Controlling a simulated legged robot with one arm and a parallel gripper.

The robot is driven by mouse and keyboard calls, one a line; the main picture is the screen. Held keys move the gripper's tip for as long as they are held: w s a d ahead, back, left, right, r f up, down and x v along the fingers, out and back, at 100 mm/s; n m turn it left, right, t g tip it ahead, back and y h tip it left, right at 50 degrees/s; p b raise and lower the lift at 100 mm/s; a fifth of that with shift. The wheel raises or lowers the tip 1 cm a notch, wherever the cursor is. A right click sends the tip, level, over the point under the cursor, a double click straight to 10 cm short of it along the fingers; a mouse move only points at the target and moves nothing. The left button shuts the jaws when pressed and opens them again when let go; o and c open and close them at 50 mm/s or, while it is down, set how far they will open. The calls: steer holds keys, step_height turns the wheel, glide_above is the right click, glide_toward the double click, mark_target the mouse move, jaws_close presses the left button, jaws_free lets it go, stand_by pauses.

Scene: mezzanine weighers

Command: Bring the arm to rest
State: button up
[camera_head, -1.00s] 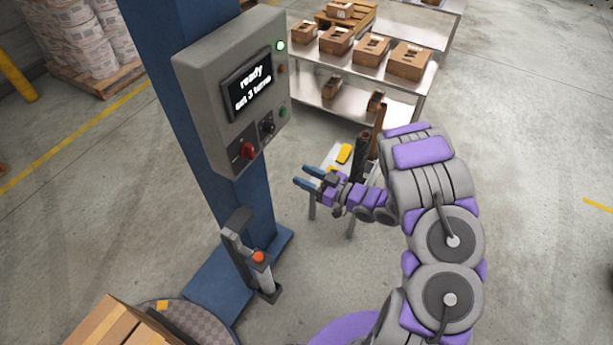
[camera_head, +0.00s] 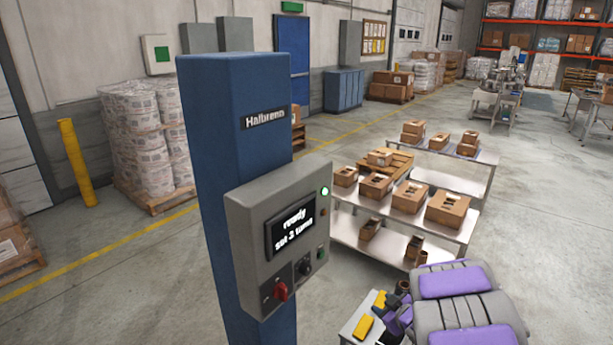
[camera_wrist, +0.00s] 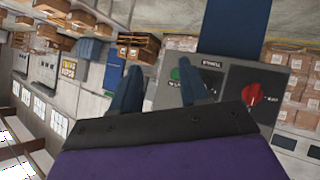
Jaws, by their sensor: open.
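My gripper (camera_wrist: 160,88) shows in the wrist view with its two blue fingers spread apart and nothing between them. Behind the fingers is the grey control box (camera_wrist: 225,85), with a red knob and a green button on its face. In the head view my purple and grey arm is at the lower right, right of the control box (camera_head: 240,235). The fingertips cannot be made out there. The box hangs on a blue column (camera_head: 215,130); its screen is lit and begins with "ready", and a green lamp glows.
A metal table (camera_head: 345,238) with several cartons stands behind my arm. A small stand (camera_head: 352,318) with a yellow item is close to the arm at the bottom. Wrapped pallets (camera_head: 140,135) and a yellow post (camera_head: 77,160) are at left. Open floor lies at right.

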steer(key=s+d+r+m+g+h+b, duration=0.2)
steer(key=s+d+r+m+g+h, duration=0.35)
steer(key=s, duration=0.75)
steer(key=s+a+r+m+g+b, duration=0.1)
steer(key=s+a, duration=0.3)
steer(key=s, duration=0.6)
steer(key=s+a+r+m+g+y+b, duration=0.1)
steer(key=s+a+g, duration=0.3)
steer(key=s, duration=0.7)
steer(key=s+a+r+m+g+y+b, duration=0.1)
steer(key=s+a, duration=0.4)
steer(key=s, duration=0.6)
steer(key=shift+a+r+g, duration=0.35)
steer(key=shift+r+g, duration=0.3)
steer(key=shift+r, duration=0.1)
